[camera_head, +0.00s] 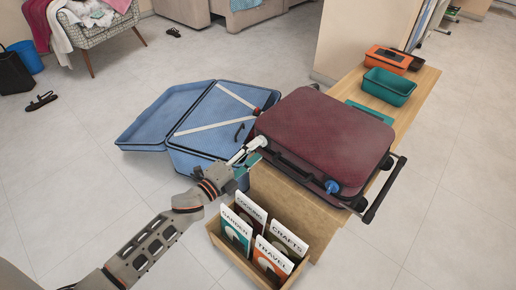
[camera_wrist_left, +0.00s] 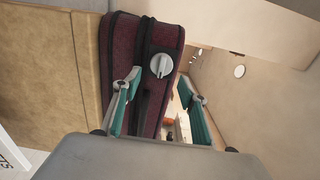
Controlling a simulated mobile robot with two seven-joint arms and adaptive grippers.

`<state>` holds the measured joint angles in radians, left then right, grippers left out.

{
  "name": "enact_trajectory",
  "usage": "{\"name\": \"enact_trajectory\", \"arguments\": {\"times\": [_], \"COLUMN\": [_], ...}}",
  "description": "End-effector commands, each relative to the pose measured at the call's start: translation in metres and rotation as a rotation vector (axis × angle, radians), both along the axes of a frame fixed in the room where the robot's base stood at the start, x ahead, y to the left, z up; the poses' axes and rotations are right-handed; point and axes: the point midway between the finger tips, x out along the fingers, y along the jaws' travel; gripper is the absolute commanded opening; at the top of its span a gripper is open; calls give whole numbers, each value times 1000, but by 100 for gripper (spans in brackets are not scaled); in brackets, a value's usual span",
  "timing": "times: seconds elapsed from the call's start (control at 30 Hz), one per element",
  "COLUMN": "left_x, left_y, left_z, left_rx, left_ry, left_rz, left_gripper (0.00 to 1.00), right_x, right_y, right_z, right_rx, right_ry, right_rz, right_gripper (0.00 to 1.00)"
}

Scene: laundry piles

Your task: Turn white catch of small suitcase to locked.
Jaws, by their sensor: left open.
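The small maroon suitcase (camera_head: 325,130) lies shut and flat on a wooden bench. Its white catch (camera_head: 258,142) is at its near left corner, partly hidden by my gripper. In the left wrist view, the catch (camera_wrist_left: 161,66) is a round pale dial with a raised bar on the suitcase's (camera_wrist_left: 126,60) side. My left gripper (camera_head: 247,156) is open, its teal fingers pointing at the catch. In the left wrist view, the fingertips (camera_wrist_left: 160,87) lie either side of the catch; I cannot tell whether they touch it. A blue catch (camera_head: 332,186) is at the near right corner. My right gripper is not in view.
An open blue suitcase (camera_head: 166,114) lies on the floor left of the wooden bench (camera_head: 413,99). A wooden box (camera_head: 230,256) of booklets stands in front of the bench. A green bin (camera_head: 388,86) and an orange box (camera_head: 388,58) stand at the bench's far end.

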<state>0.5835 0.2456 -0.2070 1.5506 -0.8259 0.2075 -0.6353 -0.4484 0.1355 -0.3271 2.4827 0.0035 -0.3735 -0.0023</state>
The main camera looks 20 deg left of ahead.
Motion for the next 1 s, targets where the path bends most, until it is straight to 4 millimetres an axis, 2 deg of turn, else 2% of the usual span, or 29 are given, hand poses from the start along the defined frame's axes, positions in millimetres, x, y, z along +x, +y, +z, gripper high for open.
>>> {"name": "enact_trajectory", "arguments": {"times": [0.2,0.43,0.6,1.0], "left_x": [-44,-78,-88,-90], "left_y": [16,29,33,34], "left_z": [-2,-1,0,0], "left_rx": [1,2,1,2], "left_ry": [4,2,1,0], "left_rz": [1,2,1,1], "left_gripper": [42,42,42,42], "right_x": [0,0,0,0], "right_y": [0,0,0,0], "right_z": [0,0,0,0], "right_rx": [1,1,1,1], "right_ry": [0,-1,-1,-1], "right_rz": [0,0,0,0], "right_gripper": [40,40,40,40]}}
